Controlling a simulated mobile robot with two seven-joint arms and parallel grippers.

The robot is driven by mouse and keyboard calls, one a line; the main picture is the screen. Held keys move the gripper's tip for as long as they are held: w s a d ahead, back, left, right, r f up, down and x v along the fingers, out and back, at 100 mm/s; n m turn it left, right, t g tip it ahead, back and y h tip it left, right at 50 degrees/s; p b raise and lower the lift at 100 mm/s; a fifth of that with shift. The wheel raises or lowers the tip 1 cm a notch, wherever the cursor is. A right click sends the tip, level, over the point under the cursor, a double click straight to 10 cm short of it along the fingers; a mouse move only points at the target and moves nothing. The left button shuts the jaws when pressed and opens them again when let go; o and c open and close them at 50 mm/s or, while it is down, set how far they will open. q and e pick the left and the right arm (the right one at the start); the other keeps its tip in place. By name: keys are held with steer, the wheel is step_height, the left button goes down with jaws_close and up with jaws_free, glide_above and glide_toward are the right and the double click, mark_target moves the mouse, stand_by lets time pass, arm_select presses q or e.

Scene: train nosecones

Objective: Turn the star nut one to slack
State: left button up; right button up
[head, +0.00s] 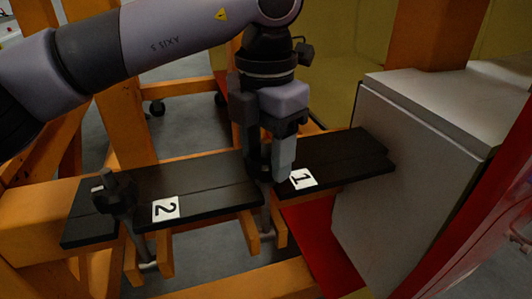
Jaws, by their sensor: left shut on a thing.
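My left gripper (270,172) points down over the black plate (345,160) with the white label 1 (302,179). It is shut on star nut one, which its fingers mostly hide. A bolt shank (266,222) shows below the fingers, in the gap between the two black plates. The second star nut (115,190), dark with several lobes, stands at the left on the black plate (200,175) with the label 2 (166,208). My right gripper is not in view.
A grey box (410,150) stands close at the right. Orange frame beams (185,87) run behind and below the plates. A red panel (325,250) lies below the right plate. A dark knob (303,50) shows behind my left wrist.

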arm_select(q)
steer(key=n+b, duration=0.1)
steer(key=n, duration=0.3)
steer(key=shift+n, duration=1.2)
steer(key=shift+n+b, duration=0.7)
steer(key=shift+n, duration=1.2)
steer(key=o, duration=1.1)
steer(key=shift+c, duration=0.2)
steer(key=shift+r, duration=0.1)
